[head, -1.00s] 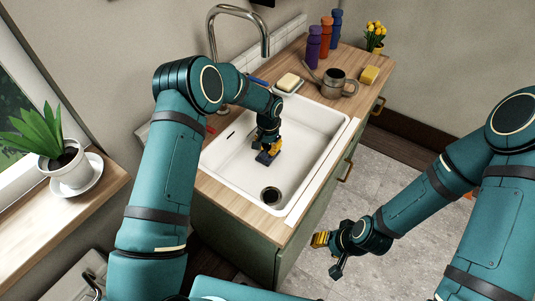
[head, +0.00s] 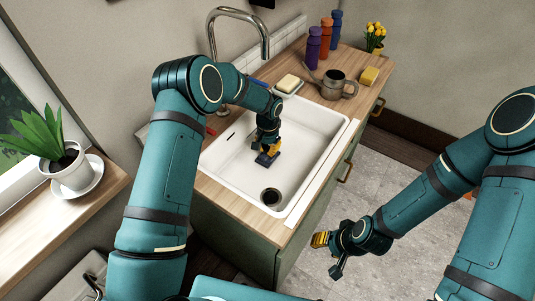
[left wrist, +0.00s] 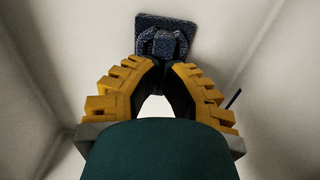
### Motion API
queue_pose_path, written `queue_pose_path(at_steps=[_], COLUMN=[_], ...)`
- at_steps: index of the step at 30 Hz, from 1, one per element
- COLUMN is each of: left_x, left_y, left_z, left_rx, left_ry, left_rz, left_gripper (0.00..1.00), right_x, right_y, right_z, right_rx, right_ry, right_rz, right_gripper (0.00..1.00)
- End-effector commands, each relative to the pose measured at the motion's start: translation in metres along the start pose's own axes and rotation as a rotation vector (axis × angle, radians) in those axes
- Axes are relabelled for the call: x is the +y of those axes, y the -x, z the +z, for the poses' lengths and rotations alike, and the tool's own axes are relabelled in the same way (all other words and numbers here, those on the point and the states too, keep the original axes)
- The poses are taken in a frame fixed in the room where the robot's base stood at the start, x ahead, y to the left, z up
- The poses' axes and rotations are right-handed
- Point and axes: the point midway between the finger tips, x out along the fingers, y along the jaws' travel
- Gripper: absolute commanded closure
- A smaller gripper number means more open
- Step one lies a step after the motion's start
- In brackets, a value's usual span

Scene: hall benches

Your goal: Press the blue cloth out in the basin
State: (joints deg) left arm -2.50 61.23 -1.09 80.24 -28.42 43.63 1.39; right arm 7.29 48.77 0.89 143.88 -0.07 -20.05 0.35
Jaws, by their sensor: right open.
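The blue cloth (head: 265,160) is a small, dark blue, bunched piece over the floor of the white basin (head: 233,171). It also shows at the top of the left wrist view (left wrist: 153,22), a flat square part with a folded lump in front. My left gripper (head: 267,150) reaches down into the basin. Its yellow fingers (left wrist: 164,66) close on the cloth's lump, with a gap between them further back. I cannot tell how firmly the cloth touches the basin floor. My right gripper (head: 331,254) is open and empty, out over the floor beside the cabinet.
A tall faucet (head: 237,12) arches behind the basin, with the drain (head: 270,196) at its near end. Soap on a dish (head: 289,84), a watering can (head: 336,85), a yellow sponge (head: 369,75) and several bottles (head: 326,37) stand on the counter beyond.

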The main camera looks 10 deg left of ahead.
Motion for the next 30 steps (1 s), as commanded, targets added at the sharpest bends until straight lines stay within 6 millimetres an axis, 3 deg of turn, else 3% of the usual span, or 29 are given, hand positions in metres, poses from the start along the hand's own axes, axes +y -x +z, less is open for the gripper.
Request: queue_pose_path(at_steps=[21, 30], left_x=[-0.001, -0.001], left_y=[0.059, 0.068], left_z=[-0.003, -0.003], left_rx=[0.012, 0.011], left_ry=[0.0, 0.0], left_rz=[-0.003, -0.003], left_gripper=[1.0, 1.0], right_x=[-0.01, -0.011], right_y=[0.027, 0.03], right_z=[-0.002, -0.003], right_rx=[0.0, 0.0], right_ry=[0.0, 0.0], right_rz=[0.0, 0.0], right_gripper=[0.53, 0.53])
